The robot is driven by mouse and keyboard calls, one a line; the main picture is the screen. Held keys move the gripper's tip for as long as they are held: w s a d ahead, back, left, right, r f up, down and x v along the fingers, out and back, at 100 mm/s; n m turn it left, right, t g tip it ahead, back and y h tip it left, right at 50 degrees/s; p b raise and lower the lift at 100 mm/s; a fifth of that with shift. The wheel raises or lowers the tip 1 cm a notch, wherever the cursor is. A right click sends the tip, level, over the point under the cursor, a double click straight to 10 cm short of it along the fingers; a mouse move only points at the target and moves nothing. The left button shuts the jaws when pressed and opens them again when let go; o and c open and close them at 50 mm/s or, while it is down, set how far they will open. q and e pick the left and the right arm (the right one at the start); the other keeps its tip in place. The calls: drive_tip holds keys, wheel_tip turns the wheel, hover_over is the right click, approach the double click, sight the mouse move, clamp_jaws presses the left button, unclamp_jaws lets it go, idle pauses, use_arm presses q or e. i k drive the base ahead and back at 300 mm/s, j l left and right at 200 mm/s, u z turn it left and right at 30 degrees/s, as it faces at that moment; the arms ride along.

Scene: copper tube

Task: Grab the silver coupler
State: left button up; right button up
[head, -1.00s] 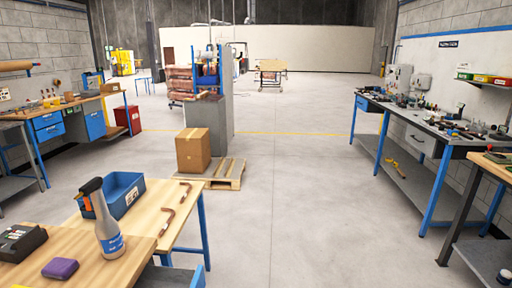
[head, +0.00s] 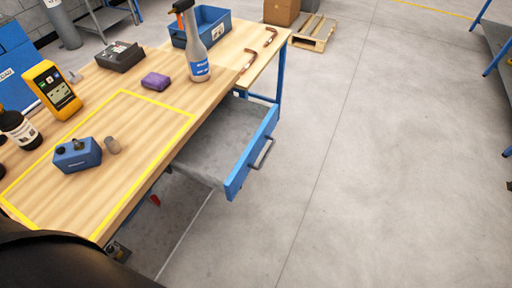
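A small grey-brown cylinder (head: 112,145), which looks like the silver coupler, stands on the wooden workbench in the head view. It is inside the yellow taped rectangle (head: 150,97), close to the right side of a small blue device (head: 77,155) with a dark knob on top. Nothing holds it. Neither of my grippers shows in the head view. A large dark shape at the lower left corner covers the near end of the bench.
An open drawer (head: 236,178) juts from the bench front.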

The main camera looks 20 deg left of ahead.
sight(111, 143)
drive_tip(key=u, duration=2.25)
